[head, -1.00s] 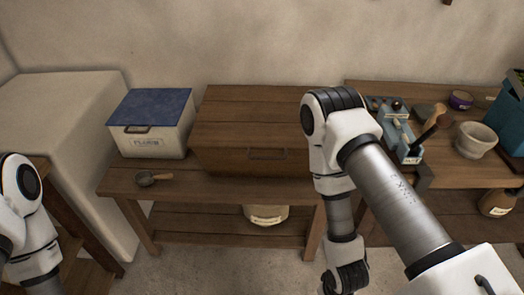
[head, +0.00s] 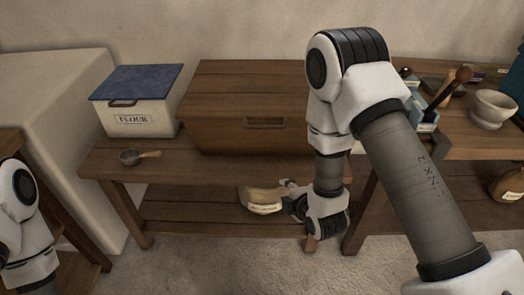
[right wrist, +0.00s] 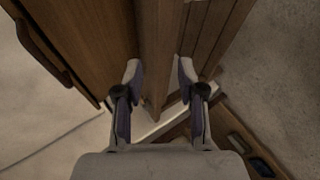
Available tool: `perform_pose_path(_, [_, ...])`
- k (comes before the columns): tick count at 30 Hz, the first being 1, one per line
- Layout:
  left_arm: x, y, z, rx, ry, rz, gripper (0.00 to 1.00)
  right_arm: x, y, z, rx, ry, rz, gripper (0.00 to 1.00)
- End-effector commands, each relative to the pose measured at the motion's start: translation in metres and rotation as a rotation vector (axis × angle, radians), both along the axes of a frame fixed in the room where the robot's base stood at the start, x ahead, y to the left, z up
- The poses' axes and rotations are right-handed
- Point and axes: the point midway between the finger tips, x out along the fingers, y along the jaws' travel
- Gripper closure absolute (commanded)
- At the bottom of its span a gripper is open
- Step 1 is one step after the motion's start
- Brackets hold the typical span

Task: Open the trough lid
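The trough (head: 245,123) is a brown wooden chest on the wooden bench, with its plank lid (head: 250,80) down. In the right wrist view a dark handle (right wrist: 38,45) on a wooden panel shows at the left. My right gripper (head: 288,190) is low in front of the bench, below and right of the trough handle, apart from it. In the right wrist view my right gripper (right wrist: 160,70) has its fingers apart, with wooden edges beyond them and nothing held. My left arm shows at the left edge; its gripper is out of view.
A white flour box (head: 140,115) with a blue lid stands left of the trough, and a small scoop (head: 135,157) lies in front of it. A mortar (head: 492,108) stands on the right bench (head: 470,148).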

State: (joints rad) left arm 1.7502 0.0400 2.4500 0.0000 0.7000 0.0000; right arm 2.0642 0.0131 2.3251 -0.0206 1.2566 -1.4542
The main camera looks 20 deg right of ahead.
Motion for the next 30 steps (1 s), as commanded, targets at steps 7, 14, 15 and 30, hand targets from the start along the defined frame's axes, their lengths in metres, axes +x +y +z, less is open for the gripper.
perform_pose_path(7, [0.000, 0.000, -0.161, 0.000, 0.001, 0.000, 0.60, 0.082, 0.007, 0.027, -0.169, -0.471, 0.079, 0.61])
perform_pose_path(14, [-0.001, 0.000, -0.245, 0.000, 0.001, 0.000, 0.60, 0.090, 0.011, 0.071, -0.183, -0.708, 0.069, 0.61])
perform_pose_path(15, [0.000, 0.000, -0.250, 0.000, 0.001, 0.000, 0.60, 0.089, 0.012, 0.078, -0.185, -0.728, 0.067, 0.61])
perform_pose_path(30, [0.000, 0.000, -0.261, 0.000, 0.000, 0.000, 0.60, 0.151, 0.014, 0.102, -0.184, -0.751, 0.065, 0.61])
